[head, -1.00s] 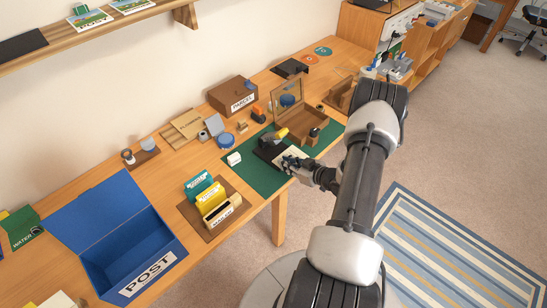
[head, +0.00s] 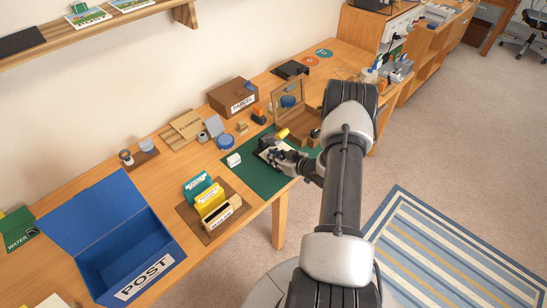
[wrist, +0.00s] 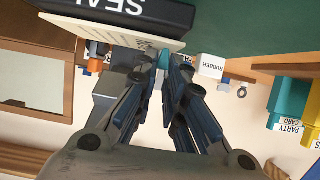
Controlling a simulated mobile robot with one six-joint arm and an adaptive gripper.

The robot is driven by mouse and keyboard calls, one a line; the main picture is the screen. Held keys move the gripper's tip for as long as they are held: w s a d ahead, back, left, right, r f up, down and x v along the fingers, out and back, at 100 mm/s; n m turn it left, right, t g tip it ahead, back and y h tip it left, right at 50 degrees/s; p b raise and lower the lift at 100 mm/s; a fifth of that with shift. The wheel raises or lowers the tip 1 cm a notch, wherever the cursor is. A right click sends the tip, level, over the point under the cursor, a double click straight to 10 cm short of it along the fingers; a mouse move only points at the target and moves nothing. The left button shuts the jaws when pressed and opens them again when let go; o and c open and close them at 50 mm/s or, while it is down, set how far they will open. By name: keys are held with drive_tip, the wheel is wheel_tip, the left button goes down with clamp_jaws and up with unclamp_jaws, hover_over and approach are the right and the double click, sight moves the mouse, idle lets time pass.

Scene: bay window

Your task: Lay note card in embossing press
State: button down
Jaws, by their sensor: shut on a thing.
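The embossing press (head: 266,141) is black with a yellow handle and stands on the green mat (head: 250,176). In the wrist view its black base (wrist: 130,10) shows at the top with the upside-down word SEAL. My gripper (head: 274,155) is at the press's front side, low over the mat. In the wrist view my gripper (wrist: 166,62) is shut on the cream note card (wrist: 115,32), which lies flat alongside the press base. Whether the card touches the press bed cannot be told. My fingers hide part of the card in the head view.
A white rubber block (head: 234,160) sits left of the press. An open wooden box (head: 297,122) stands behind right. A card holder (head: 222,214) with teal and yellow cards and a blue POST box (head: 150,272) stand further left. The table's front edge is near my arm.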

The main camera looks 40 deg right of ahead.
drive_tip(key=c, duration=2.1)
unclamp_jaws()
drive_tip(key=shift+f, duration=0.2)
drive_tip(key=shift+o, duration=0.9)
drive_tip(key=shift+r, duration=0.1)
